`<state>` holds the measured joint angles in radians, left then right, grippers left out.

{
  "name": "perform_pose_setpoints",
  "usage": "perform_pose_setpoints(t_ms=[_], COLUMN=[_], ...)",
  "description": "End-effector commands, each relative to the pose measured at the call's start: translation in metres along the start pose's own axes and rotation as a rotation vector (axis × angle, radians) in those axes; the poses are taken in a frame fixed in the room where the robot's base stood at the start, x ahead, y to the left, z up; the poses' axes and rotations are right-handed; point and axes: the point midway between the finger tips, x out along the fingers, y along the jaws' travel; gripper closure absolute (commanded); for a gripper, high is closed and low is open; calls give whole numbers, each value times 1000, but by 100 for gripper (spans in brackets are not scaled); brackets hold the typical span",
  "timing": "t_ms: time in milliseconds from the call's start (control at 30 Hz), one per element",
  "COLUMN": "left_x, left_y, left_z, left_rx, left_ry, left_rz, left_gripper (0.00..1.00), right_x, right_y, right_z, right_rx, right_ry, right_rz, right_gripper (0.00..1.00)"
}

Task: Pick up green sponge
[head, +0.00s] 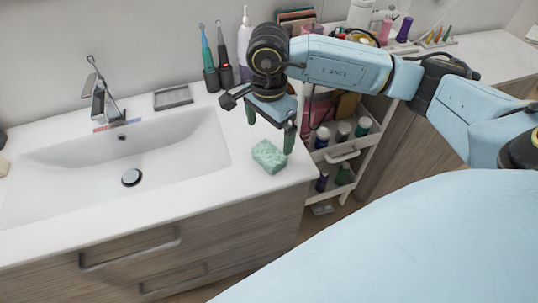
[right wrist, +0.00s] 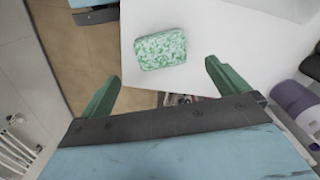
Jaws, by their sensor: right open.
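The green sponge (head: 269,156) lies on the white counter right of the sink, near the counter's right front corner. It is a mottled green and white block, and it also shows in the right wrist view (right wrist: 160,48), beyond the fingertips. My right gripper (head: 269,132) is above the counter just behind the sponge, its green fingers apart with nothing between them. In the right wrist view the right gripper (right wrist: 160,72) is open and the sponge lies ahead, roughly centred between the fingers and apart from them. My left gripper is not in view.
The sink (head: 120,155) with its faucet (head: 101,98) is left of the sponge. Electric toothbrushes (head: 224,60), a soap dish (head: 173,97) and a white bottle (head: 244,45) stand behind. A cart (head: 340,152) with several bottles stands right of the counter edge.

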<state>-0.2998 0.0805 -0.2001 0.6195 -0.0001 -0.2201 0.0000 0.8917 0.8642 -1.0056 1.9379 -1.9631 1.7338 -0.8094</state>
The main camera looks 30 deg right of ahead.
Motion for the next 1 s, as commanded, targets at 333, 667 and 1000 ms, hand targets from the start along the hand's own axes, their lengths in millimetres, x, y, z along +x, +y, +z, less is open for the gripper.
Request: perform_pose_setpoints(t_ms=[333, 667, 1000], left_x=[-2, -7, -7], left_y=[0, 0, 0], left_z=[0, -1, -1], left_rx=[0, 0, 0], left_ry=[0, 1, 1], left_rz=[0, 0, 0], left_gripper=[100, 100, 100], right_x=[39, 83, 88], right_y=[0, -1, -1], right_z=[0, -1, -1], right_rx=[0, -1, -1], right_ry=[-3, -4, -3], right_rz=[0, 1, -1], right_gripper=[0, 0, 5])
